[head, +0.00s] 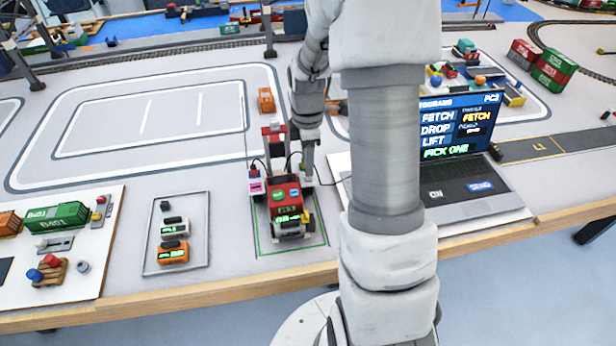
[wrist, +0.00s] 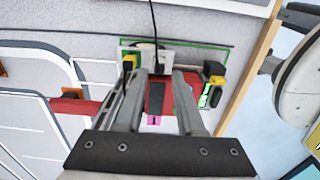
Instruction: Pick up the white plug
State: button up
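I cannot tell for sure which thing is the white plug. A white piece with a black cable (wrist: 146,52) sits at the far end of the red vehicle, beyond my fingertips in the wrist view. A white block with a dark top and green display (head: 174,227) stands in the tray at the left. My gripper (wrist: 158,76) is open above the red vehicle (wrist: 182,98), its two fingers apart. A black part (wrist: 155,98) of the scene shows between them. In the head view, my gripper (head: 307,174) is beside the red vehicle (head: 284,190) on its right.
An orange block (head: 172,253) shares the grey tray (head: 150,262). A white board (head: 98,276) with a green container lies to the left. A laptop (head: 470,150) stands at the right, partly behind my arm. The marked area at the back left is clear.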

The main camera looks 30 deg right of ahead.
notch_tip(320, 180, down, 3)
jog(key=shift+d+f, duration=0.1)
grip_shut()
jog(key=shift+r, duration=0.2)
jog(key=shift+r, duration=0.3)
jog(key=r, duration=0.4)
jog(key=shift+s+d, duration=0.25)
jog(key=shift+s, duration=0.1)
jog(key=s+d+r+p, duration=0.1)
jog(key=s+d+r, duration=0.4)
jog(key=s, duration=0.4)
jog(key=shift+s+r, duration=0.3)
jog(key=shift+r, duration=0.25)
